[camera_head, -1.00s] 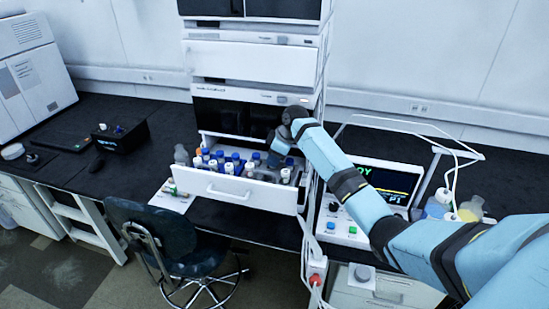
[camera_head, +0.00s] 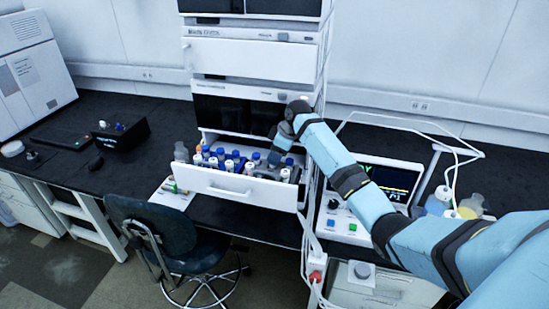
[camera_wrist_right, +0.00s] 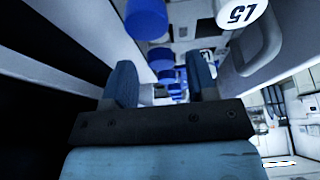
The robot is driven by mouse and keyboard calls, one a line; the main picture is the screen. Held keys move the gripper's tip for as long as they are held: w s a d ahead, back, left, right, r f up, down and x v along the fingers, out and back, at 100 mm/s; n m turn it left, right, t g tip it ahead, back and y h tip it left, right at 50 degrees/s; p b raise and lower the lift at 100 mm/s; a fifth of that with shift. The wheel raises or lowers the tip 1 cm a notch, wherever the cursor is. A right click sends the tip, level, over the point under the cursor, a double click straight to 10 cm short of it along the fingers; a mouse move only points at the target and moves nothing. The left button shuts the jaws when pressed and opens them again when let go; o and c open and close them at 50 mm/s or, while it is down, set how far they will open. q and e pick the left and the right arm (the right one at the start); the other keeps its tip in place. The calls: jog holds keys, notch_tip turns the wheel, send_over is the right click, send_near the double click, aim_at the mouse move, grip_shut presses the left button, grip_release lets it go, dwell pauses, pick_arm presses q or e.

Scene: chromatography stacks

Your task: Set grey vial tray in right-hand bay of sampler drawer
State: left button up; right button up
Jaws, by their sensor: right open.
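The white sampler drawer (camera_head: 240,188) is pulled open below the dark-fronted instrument module, and several vials with blue, white and orange caps stand in it. My right gripper (camera_head: 279,158) is over the right part of the drawer, pointing down. In the right wrist view its two blue fingers (camera_wrist_right: 163,78) are apart, with a row of blue caps (camera_wrist_right: 165,58) seen between and beyond them. A white cap marked L5 (camera_wrist_right: 240,14) is close by. I cannot clearly make out the grey vial tray; vials and my gripper hide the right-hand bay. My left gripper is out of view.
The instrument stack (camera_head: 255,60) rises behind the drawer. A control box with a screen (camera_head: 385,182) and bottles (camera_head: 470,206) stand to the right. A chair (camera_head: 165,235) is in front at left.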

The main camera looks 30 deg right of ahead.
jog(key=v, duration=0.6)
jog(key=shift+b, duration=0.3)
jog(key=shift+f, duration=0.15)
